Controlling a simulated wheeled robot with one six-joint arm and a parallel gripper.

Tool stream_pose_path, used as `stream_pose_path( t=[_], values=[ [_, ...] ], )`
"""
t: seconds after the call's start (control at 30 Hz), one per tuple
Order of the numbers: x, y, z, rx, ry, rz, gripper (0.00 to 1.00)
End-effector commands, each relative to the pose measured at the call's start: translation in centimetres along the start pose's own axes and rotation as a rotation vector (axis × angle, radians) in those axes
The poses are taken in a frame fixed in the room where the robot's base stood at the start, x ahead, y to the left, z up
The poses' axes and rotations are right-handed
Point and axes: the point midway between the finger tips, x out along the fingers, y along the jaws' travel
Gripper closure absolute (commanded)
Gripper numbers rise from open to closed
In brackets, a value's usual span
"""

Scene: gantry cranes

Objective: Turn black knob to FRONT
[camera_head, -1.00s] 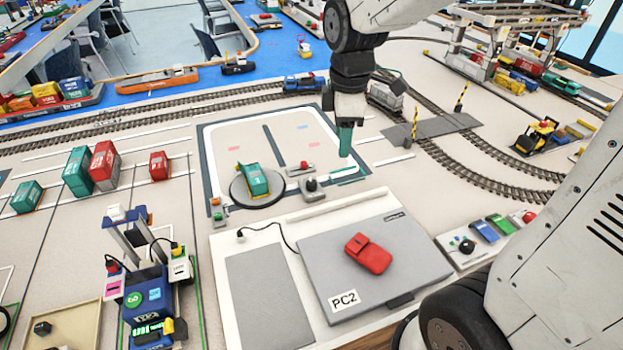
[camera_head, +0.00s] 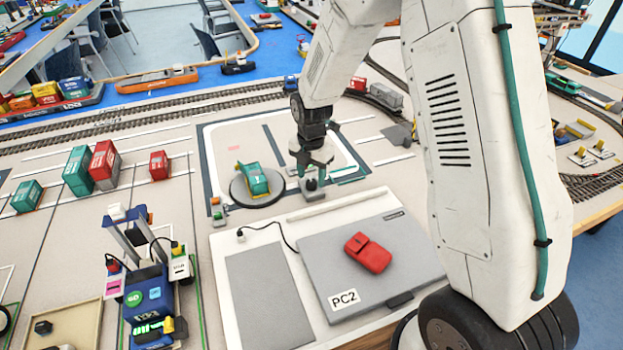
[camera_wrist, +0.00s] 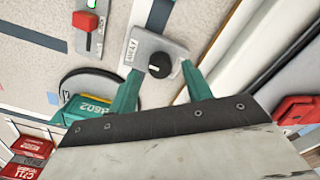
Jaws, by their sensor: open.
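The black knob (camera_wrist: 160,66) sits on a small grey box (camera_wrist: 150,45) with a label that I cannot read for sure in the wrist view. In the head view the knob (camera_head: 311,184) is partly hidden by my gripper (camera_head: 312,172). In the wrist view my gripper (camera_wrist: 163,88) is open, its two teal fingers apart. The fingertips are at either side of the box's near end, with the knob between and slightly beyond them. I cannot tell whether either finger touches it.
A teal truck (camera_head: 254,179) stands on a round dark turntable left of the knob. A box with a red-topped lever (camera_wrist: 90,24) is close by in the wrist view. A grey laptop-like panel (camera_head: 330,270) carrying a red car (camera_head: 368,253) lies in front.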

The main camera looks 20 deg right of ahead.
Motion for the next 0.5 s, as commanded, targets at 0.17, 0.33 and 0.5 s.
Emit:
stream_pose_path(
  t=[0.17, 0.33, 0.5],
  values=[
    [1.7, 0.0, 0.0, 0.001, 0.001, -0.001, 0.51],
    [2.0, 0.0, 0.0, 0.001, 0.000, 0.000, 0.51],
    [1.9, 0.0, 0.0, 0.001, 0.000, 0.000, 0.59]
  ],
)
